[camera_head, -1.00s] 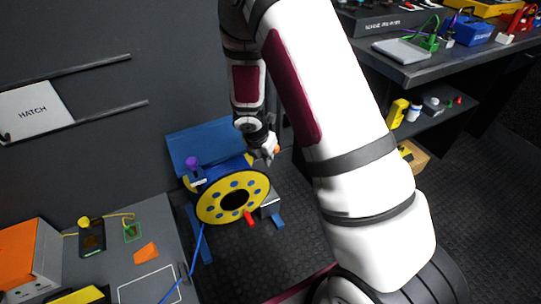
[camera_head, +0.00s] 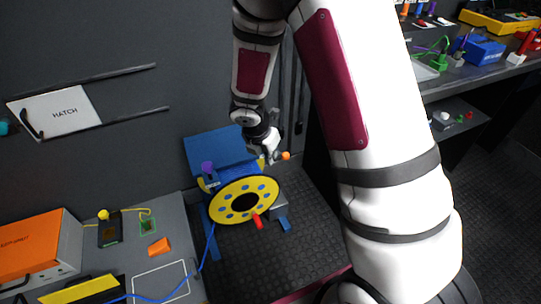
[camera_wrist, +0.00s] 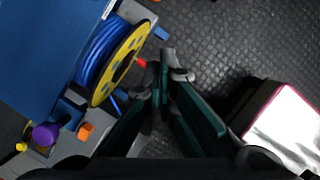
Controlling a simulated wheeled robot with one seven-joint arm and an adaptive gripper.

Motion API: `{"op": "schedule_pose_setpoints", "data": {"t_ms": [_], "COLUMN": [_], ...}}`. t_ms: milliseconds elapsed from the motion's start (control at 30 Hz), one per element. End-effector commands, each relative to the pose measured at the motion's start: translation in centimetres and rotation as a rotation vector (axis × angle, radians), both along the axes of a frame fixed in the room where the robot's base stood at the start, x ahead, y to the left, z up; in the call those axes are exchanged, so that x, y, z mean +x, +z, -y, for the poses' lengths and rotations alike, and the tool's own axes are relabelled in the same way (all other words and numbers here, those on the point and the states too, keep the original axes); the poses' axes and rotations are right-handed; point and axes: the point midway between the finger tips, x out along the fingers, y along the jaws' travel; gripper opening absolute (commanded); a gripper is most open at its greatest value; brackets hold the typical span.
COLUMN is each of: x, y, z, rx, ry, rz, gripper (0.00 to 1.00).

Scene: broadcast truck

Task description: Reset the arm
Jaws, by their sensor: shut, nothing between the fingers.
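My gripper (camera_head: 268,152) hangs above and just right of the back of a cable reel (camera_head: 245,201) in the head view. The reel has a yellow flange with blue dots and stands on a blue frame. My gripper also shows in the wrist view (camera_wrist: 175,78), with its fingers together and nothing between them. In that view the reel (camera_wrist: 120,62), wound with blue cable, lies left of the fingers and apart from them. My white and dark red arm fills the right middle of the head view and hides part of the shelves behind.
A blue panel (camera_head: 218,149) rises behind the reel. A grey bench (camera_head: 170,236) at left bears an orange box (camera_head: 40,245) and small parts. A hatch plate (camera_head: 62,112) is between rails on the wall. A workbench (camera_head: 470,82) with tools stands at right. Dark floor (camera_head: 300,240) is open by the reel.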

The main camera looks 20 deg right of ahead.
Motion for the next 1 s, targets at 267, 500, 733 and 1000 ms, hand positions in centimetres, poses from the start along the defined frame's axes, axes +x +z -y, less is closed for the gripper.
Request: {"op": "schedule_pose_setpoints", "data": {"t_ms": [267, 500, 733, 1000], "x": [0.0, -0.1, -2.7, -10.2], "y": [-0.1, 1.1, 9.0, 18.0], "z": [0.0, 0.3, 2.4, 3.7], "rx": [0.000, -0.001, 0.007, 0.078], "ry": [0.001, -0.040, -0.386, -0.917], "rz": [0.000, 0.019, 0.144, 0.286], "gripper": [0.00, 0.00, 0.00, 0.00]}}
